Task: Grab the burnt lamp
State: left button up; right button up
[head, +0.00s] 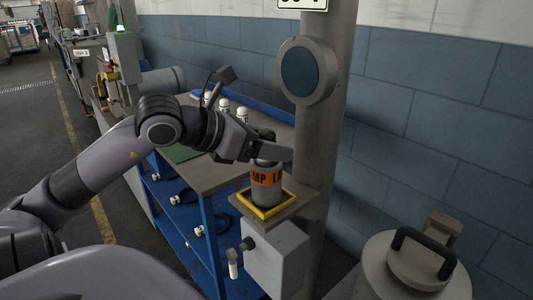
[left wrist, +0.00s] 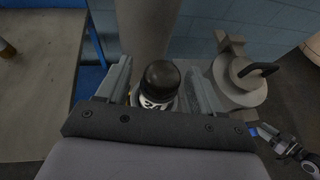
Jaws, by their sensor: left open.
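A grey cylinder with an orange band lettered in black (head: 267,174) stands on a small yellow-rimmed shelf (head: 243,210) by the post. A jointed part at lower right (left wrist: 292,146) may be my right arm.
Several white lamp-like pieces (head: 224,106) stand on the bench (head: 205,172) behind my arm. A grey post (head: 325,130) with a round disc (head: 308,71) rises just behind the shelf. A grey box (head: 276,258) hangs below. A lidded metal drum (head: 400,275) stands at right.

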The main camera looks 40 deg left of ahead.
pick_arm(q)
jog(key=shift+x, duration=0.85)
jog(key=c, duration=1.1)
jog(key=shift+o, duration=0.2)
